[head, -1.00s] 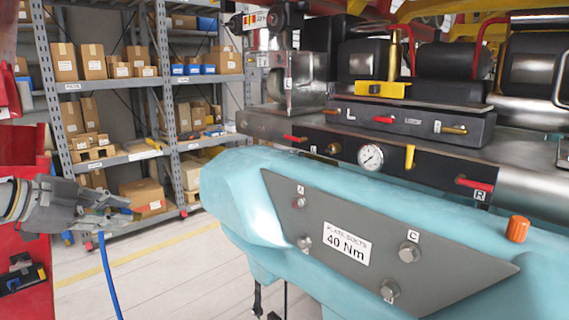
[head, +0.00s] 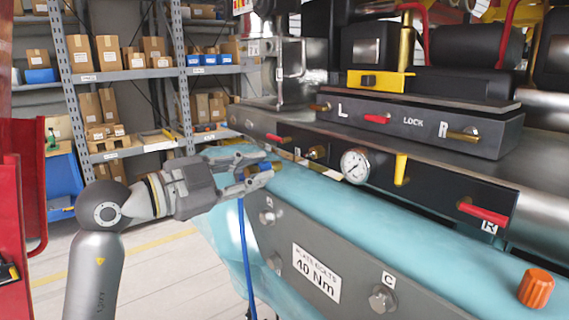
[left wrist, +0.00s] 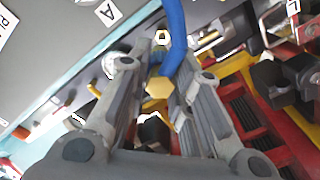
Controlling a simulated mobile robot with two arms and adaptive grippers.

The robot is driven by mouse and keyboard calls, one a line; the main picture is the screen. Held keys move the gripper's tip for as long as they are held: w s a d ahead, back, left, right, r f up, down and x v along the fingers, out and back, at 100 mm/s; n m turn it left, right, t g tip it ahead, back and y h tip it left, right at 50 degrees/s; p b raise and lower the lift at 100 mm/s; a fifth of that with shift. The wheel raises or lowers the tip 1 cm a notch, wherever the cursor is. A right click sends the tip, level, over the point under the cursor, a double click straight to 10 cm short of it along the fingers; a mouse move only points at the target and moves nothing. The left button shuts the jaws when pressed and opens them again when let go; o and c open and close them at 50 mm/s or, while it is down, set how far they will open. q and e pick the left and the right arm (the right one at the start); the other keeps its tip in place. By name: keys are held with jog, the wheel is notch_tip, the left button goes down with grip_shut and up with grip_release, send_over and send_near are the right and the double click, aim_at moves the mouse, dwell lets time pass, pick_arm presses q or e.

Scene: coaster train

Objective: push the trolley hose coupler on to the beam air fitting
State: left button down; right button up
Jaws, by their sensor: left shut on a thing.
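My left gripper (head: 264,172) is shut on the trolley hose coupler and holds it in front of the beam. The coupler is mostly hidden by the fingers in the head view; in the left wrist view its brass hex end (left wrist: 158,87) shows between the fingers. The blue hose (head: 244,245) hangs from it, and in the left wrist view the hose (left wrist: 174,35) runs to the top edge. A small brass fitting (head: 316,152) on the beam's dark face, seemingly the air fitting, is just right of the fingertips, with a visible gap. My right gripper is not in view.
A round gauge (head: 355,165) and a yellow handle (head: 400,169) are right of the fitting. The teal padded body (head: 400,235) with a grey bolted plate (head: 345,262) lies below. Shelves with boxes (head: 110,53) stand behind left. A red trolley (head: 20,220) is at far left.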

aim_at(269, 165)
pick_arm(q)
jog(key=shift+w+d, duration=0.15)
jog(key=shift+d, duration=0.05)
jog(key=shift+a+r, duration=0.15)
jog(key=shift+a, duration=0.05)
jog(key=shift+v, duration=0.8)
jog(key=shift+d+r, duration=0.1)
jog(key=shift+d+p, duration=0.1)
jog(key=shift+p, duration=0.25)
jog(key=shift+p+x, duration=0.35)
jog(key=shift+x, duration=0.45)
jog(key=shift+w+d+r, duration=0.1)
jog(key=shift+w+d, duration=0.1)
jog(key=shift+d, duration=0.1)
jog(key=shift+w+d+p, duration=0.25)
jog(key=shift+d+p, duration=0.05)
jog(key=shift+p, duration=0.05)
jog(key=shift+p+x, duration=0.4)
jog(key=shift+x, duration=0.6)
jog(key=shift+w+d, duration=0.15)
jog(key=shift+d, duration=0.15)
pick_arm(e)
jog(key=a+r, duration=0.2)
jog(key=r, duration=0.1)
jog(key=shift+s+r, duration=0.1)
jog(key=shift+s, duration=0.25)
